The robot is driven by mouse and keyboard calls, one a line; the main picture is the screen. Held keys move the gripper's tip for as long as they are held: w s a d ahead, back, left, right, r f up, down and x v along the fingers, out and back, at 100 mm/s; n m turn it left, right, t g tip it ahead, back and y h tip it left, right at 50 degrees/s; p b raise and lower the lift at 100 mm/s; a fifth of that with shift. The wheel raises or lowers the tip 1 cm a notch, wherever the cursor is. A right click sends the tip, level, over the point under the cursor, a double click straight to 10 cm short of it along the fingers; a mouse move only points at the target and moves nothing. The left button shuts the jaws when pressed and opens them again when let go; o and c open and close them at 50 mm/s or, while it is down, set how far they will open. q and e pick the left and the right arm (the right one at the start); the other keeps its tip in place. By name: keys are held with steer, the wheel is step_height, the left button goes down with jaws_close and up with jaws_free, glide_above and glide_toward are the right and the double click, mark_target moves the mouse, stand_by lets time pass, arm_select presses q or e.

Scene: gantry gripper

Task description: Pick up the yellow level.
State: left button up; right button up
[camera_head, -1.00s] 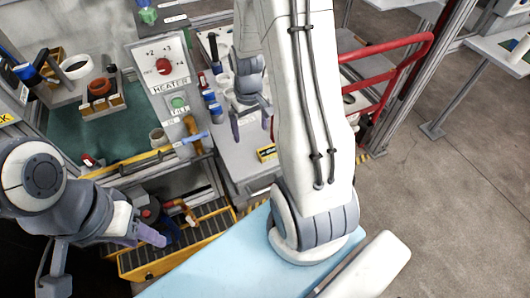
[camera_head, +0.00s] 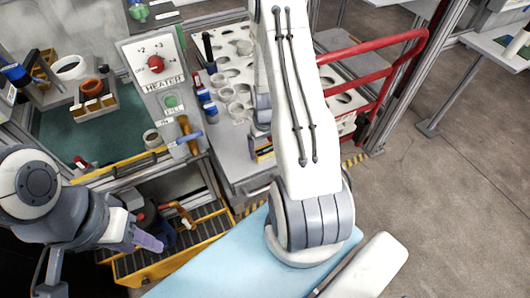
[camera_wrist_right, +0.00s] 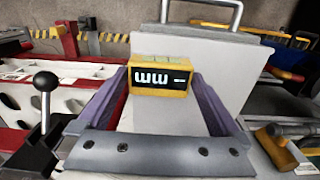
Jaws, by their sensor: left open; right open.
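The yellow level (camera_wrist_right: 160,92), a small yellow block with a black face and white marks, stands on a grey surface in the right wrist view. It lies between the two purple fingers of my right gripper (camera_wrist_right: 158,78), which is open with a gap on both sides. That arm mostly hides my right gripper there. My left gripper (camera_head: 148,241) is open and empty at lower left, near the yellow-edged tray.
The cart top holds a rack (camera_head: 237,70) with several clear cups. A heater panel (camera_head: 157,75) stands left of it, and a red rail (camera_head: 385,60) to the right. In the right wrist view, a black-knobbed lever (camera_wrist_right: 45,85) and a yellow-handled hammer (camera_wrist_right: 277,145) flank the gripper.

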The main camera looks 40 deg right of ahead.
steer(key=shift+f, duration=0.45)
steer(key=shift+c, duration=0.3)
steer(key=c, duration=1.1)
steer(key=shift+r, duration=0.1)
